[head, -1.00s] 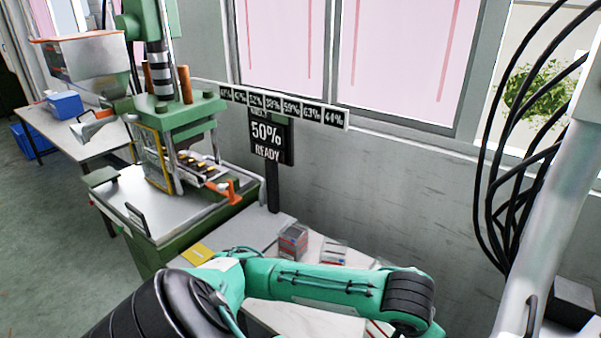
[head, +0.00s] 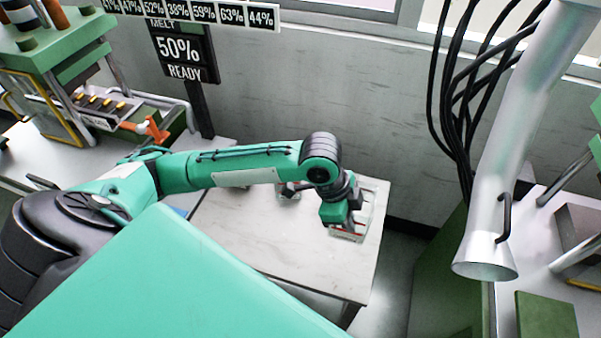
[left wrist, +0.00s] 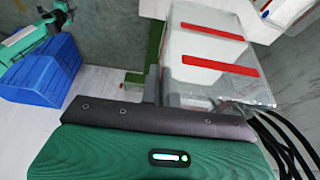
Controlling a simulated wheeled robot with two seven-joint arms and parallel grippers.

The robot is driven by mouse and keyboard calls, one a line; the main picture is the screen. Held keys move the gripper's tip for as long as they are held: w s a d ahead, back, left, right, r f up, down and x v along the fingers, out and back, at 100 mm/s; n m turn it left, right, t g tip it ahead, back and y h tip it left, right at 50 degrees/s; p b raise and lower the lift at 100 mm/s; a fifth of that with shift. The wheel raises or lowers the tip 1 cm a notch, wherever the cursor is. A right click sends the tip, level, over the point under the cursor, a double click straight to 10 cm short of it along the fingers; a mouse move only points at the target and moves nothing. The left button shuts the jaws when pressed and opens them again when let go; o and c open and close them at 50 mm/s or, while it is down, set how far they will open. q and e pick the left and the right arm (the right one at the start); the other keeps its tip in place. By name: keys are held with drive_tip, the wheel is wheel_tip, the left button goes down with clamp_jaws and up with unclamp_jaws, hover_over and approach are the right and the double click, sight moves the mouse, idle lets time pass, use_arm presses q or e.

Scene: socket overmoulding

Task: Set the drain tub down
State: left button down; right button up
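A clear-walled tub (head: 343,236) with red stripes is at the right end of the white table, under my left gripper (head: 341,212). It fills the upper middle of the left wrist view (left wrist: 207,60), where its red stripes show plainly. I take it to be the drain tub. In that view the two grey fingers of my left gripper (left wrist: 162,88) are close together at the tub's near left edge, and look shut on its wall. I cannot tell whether the tub's bottom touches the table.
The white table (head: 315,265) is bare in front of the tub. A small box (head: 290,189) stands left of it, partly behind my arm. A blue bin (left wrist: 40,75) shows in the left wrist view. Black cables (head: 455,120) and a pale pipe (head: 510,150) hang at right.

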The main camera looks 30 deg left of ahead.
use_arm(q)
drive_tip(key=shift+f, duration=0.45)
wheel_tip(320, 180, down, 19)
drive_tip(key=p, duration=0.4)
use_arm(e)
drive_tip(key=r, duration=0.4)
drive_tip(key=shift+w+a, duration=0.3)
drive_tip(key=shift+a, duration=0.05)
use_arm(q)
drive_tip(key=shift+f, duration=0.2)
use_arm(e)
drive_tip(key=shift+a+f, duration=0.1)
use_arm(q)
drive_tip(key=c, duration=1.7)
unclamp_jaws()
use_arm(e)
drive_tip(key=shift+a, duration=0.3)
